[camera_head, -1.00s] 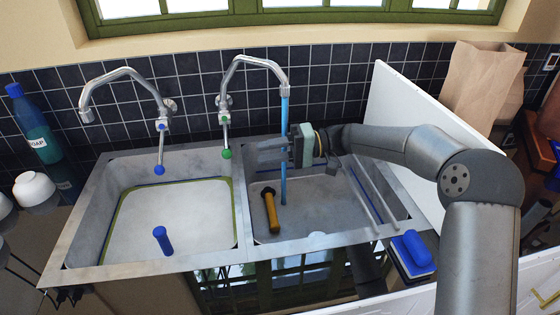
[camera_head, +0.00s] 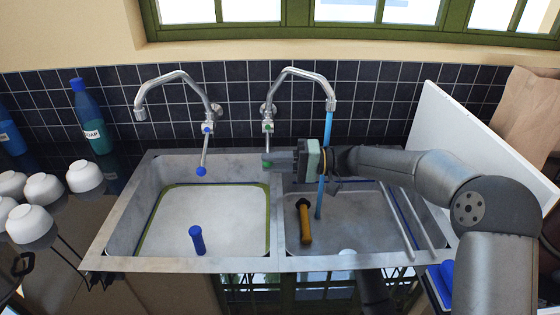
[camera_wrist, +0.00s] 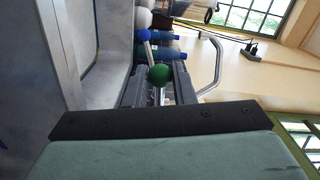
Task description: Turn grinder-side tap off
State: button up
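The right tap (camera_head: 300,71) has a green-marked valve and is running; a blue stream of water (camera_head: 327,125) falls from its spout into the right basin (camera_head: 350,230). Its thin lever (camera_head: 268,143) hangs down to a green ball knob (camera_wrist: 158,76). My gripper (camera_head: 274,160) is at the lever's lower end. In the wrist view my gripper (camera_wrist: 157,92) has its fingers apart, with the green knob at their tips, in line with the gap. Whether they touch it I cannot tell. The left tap (camera_head: 172,77), with a blue knob (camera_head: 201,171), shows no water.
My forearm reaches in from the right, behind or beside the water stream. A brown-handled tool (camera_head: 305,222) lies in the right basin and a blue handle (camera_head: 197,240) stands in the left basin. White bowls (camera_head: 85,176) and a soap bottle (camera_head: 92,117) stand left. A white panel (camera_head: 455,130) rises right.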

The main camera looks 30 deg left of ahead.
jog(key=shift+w+d+f+n+b, duration=0.1)
jog(key=shift+w+f+n+b, duration=0.2)
jog(key=shift+f+b, duration=0.6)
jog(key=f+n+b, duration=0.1)
jog(key=b, duration=0.2)
jog(key=f+n+b, duration=0.1)
jog(key=b, duration=0.3)
jog(key=shift+w+f+n, duration=0.1)
jog(key=shift+w+n, duration=0.15)
jog(key=shift+n, duration=0.05)
jog(key=shift+o, duration=0.2)
jog(key=shift+f, duration=0.1)
jog(key=o, duration=0.8)
jog(key=shift+w+f, duration=0.1)
jog(key=shift+o, duration=0.2)
jog(key=shift+a, duration=0.2)
jog(key=shift+r, duration=0.2)
jog(key=shift+d, duration=0.15)
